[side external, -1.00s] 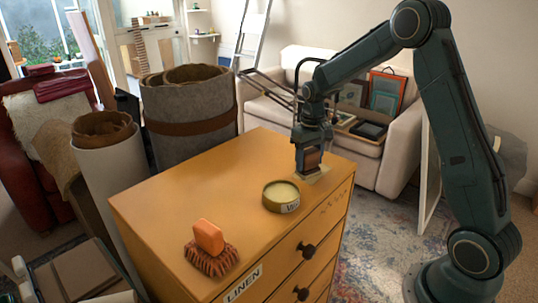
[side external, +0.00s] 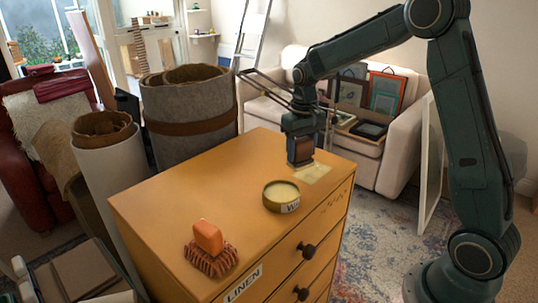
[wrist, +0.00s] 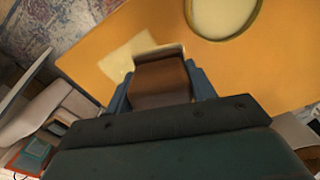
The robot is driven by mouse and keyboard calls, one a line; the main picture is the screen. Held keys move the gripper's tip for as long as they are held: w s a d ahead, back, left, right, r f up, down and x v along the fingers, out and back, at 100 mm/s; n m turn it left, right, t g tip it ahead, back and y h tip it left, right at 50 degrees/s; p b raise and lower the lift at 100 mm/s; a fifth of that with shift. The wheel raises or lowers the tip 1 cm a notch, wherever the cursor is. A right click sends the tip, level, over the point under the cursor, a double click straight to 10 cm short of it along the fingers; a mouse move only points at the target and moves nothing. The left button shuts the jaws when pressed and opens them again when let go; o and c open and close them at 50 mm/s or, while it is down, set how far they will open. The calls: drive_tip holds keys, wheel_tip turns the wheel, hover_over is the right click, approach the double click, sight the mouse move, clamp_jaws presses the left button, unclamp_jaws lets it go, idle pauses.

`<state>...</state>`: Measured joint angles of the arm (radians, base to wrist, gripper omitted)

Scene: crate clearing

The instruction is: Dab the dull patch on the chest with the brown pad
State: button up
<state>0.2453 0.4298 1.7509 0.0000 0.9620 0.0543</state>
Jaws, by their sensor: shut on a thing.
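The dull patch (side external: 313,173) is a pale yellowish square on the orange-yellow top of the chest (side external: 175,200), near its right end. It also shows in the wrist view (wrist: 122,60), partly covered by the pad. My gripper (side external: 301,155) is shut on the brown pad (wrist: 162,82), with one finger on each side of it. The pad points down at the left edge of the patch in the side view. I cannot tell whether its lower face touches the chest top or hangs just above it.
A round tin of pale wax (side external: 282,194) stands open just in front of the patch; its rim also shows in the wrist view (wrist: 222,36). An orange-handled brush (side external: 210,245) lies at the front left. The chest top between them and to the left is clear.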

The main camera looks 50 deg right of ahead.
sight(301, 139)
drive_tip(key=shift+r, duration=1.5)
drive_tip(key=shift+a, duration=0.1)
